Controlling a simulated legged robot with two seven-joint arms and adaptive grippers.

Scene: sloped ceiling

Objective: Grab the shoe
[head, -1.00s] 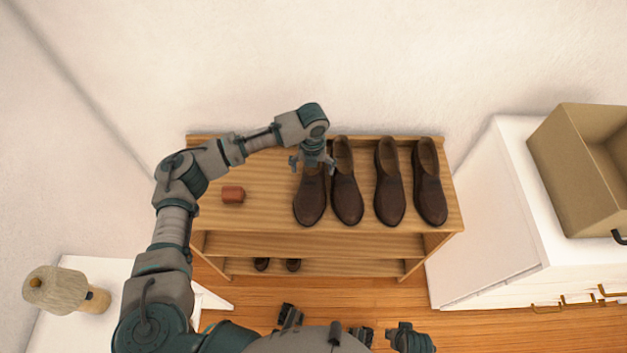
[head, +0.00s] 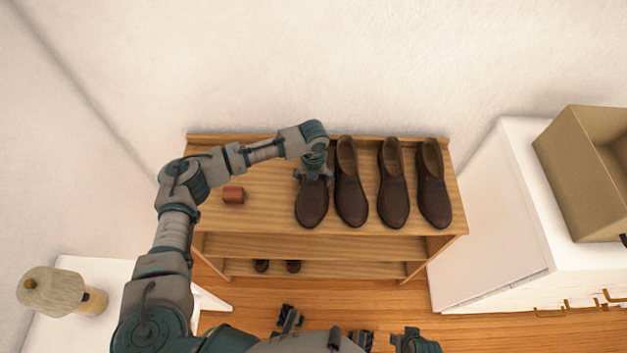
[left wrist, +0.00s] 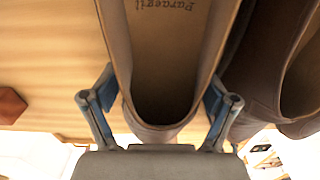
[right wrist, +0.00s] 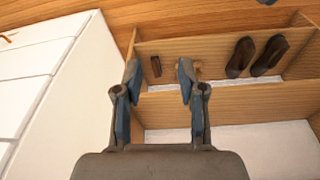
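Several brown shoes stand in a row on top of a wooden shelf. My left gripper (head: 313,178) is over the leftmost shoe (head: 311,204), near its heel end. In the left wrist view the open fingers (left wrist: 160,95) straddle that shoe (left wrist: 168,60), one on each side. I cannot tell whether either finger touches it. The neighbouring shoe (head: 350,195) stands close to the right finger and also shows in the left wrist view (left wrist: 268,80). In the right wrist view my right gripper (right wrist: 159,72) is open and empty, away from the row.
The wooden shelf (head: 255,215) has a small reddish-brown object (head: 233,194) left of the shoes. Smaller dark shoes (head: 277,266) sit on a lower shelf. A white cabinet (head: 500,230) with a tan box (head: 580,180) stands right. A white table (head: 125,290) stands left.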

